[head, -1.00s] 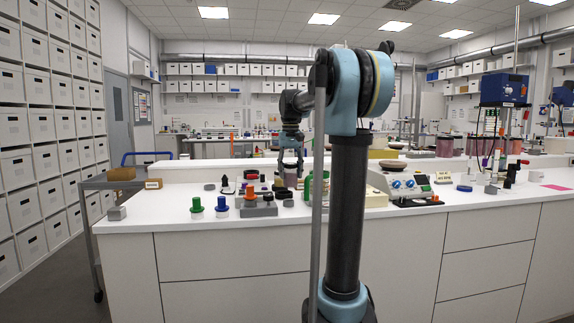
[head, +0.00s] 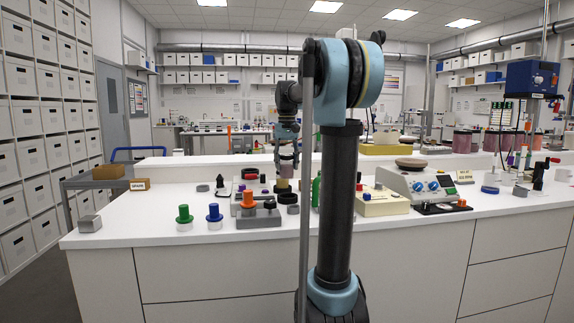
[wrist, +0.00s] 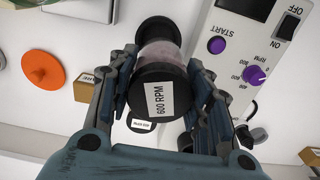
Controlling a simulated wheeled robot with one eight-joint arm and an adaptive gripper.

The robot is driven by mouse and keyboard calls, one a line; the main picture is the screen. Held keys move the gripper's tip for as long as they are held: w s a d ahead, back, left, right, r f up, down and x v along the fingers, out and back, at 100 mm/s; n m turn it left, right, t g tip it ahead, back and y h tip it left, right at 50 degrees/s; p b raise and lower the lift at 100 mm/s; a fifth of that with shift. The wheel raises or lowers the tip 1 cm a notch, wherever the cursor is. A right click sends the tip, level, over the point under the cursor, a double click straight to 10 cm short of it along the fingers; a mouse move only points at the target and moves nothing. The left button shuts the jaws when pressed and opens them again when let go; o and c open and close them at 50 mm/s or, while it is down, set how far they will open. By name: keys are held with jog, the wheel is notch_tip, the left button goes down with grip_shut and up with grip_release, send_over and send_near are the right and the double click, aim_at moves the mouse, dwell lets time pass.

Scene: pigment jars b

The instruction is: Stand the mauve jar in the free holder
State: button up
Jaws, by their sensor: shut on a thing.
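My gripper (head: 287,166) hangs over the back middle of the white bench, pointing down. A grey holder block (head: 259,221) with an orange-topped piece (head: 247,200) stands in front, left of my arm. I cannot make out which holder is free.
A green-topped piece (head: 184,215) and a blue-topped piece (head: 214,215) stand at the bench's front left, with a grey block (head: 90,223) further left. A control box with a purple knob (wrist: 254,75) is close right of the jar in the wrist view. My arm hides part of the bench.

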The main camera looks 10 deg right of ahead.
aim_at(288, 155)
jog(key=shift+d+f, duration=0.15)
jog(key=shift+d, duration=0.05)
jog(key=shift+f, duration=2.75)
jog(key=shift+s+f, duration=0.15)
jog(key=shift+f, duration=1.3)
jog(key=o, duration=1.5)
jog(key=shift+r, duration=0.1)
notch_tip(288, 155, up, 12)
jog(key=shift+f, duration=0.2)
